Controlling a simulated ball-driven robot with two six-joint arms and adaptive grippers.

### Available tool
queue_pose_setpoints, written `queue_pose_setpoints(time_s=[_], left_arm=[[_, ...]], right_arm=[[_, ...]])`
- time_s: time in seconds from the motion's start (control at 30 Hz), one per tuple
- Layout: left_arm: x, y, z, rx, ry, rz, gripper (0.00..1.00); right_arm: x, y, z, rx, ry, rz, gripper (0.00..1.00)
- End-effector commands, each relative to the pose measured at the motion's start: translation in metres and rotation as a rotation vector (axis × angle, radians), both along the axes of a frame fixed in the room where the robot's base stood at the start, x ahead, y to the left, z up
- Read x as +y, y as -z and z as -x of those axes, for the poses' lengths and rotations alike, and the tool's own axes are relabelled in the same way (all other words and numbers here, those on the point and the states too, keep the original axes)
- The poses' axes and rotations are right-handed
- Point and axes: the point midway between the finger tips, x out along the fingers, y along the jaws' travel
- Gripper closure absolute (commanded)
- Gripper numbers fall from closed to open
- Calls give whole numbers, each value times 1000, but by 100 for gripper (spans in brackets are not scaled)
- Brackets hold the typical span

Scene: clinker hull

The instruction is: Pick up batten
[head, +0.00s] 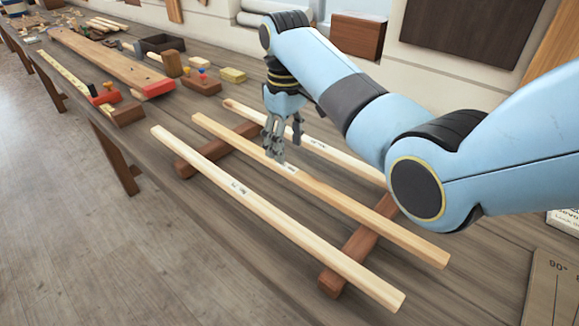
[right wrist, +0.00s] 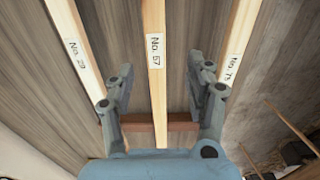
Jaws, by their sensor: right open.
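Three long pale battens lie side by side across two brown bearers on the bench. The middle batten (head: 340,197), labelled No. 57 in the right wrist view (right wrist: 154,100), lies under my right gripper (head: 283,150). That gripper is open and empty, pointing down, with its fingers to either side of the middle batten in the right wrist view (right wrist: 161,72). I cannot tell how far above it they are. The near batten (head: 290,231) and the far batten (head: 345,159) carry labels too. The right wrist view shows No. 29 (right wrist: 80,60) and No. 73 (right wrist: 236,50). My left gripper is out of view.
The bearers (head: 350,250) (head: 205,152) hold the battens off the bench top. A long plank (head: 105,58), blocks (head: 200,84) and small tools lie farther left on the bench (head: 480,280). My right arm hides part of the far batten.

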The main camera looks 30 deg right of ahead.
Motion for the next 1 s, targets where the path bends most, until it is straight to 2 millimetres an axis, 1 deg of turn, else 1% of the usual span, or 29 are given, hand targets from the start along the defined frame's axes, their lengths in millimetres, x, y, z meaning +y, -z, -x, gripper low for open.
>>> queue_pose_setpoints(time_s=[0.03, 0.17, 0.27, 0.37, 0.4, 0.5, 0.6, 0.77, 0.87, 1.0], left_arm=[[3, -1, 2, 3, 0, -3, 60], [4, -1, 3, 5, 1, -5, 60], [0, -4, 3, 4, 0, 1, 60], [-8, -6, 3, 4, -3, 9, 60], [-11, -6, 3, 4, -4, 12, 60], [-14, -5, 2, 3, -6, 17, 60], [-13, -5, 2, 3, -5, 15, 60], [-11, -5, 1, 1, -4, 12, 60], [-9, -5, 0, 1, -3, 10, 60], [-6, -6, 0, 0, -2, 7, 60]], right_arm=[[0, 6, 0, 2, 0, 1, 46], [-1, 15, 0, 0, 0, 1, 46], [-1, 27, -1, 3, 0, 1, 46], [-2, 43, -3, 3, 1, 1, 46], [-2, 50, -4, 2, 1, 1, 46], [-2, 61, -4, 1, 0, 0, 46], [-2, 65, -4, -2, 0, 2, 46], [-2, 65, -4, -2, 0, 2, 46], [-2, 65, -4, -1, 0, 1, 57], [-2, 65, -4, -1, 0, 1, 75]])
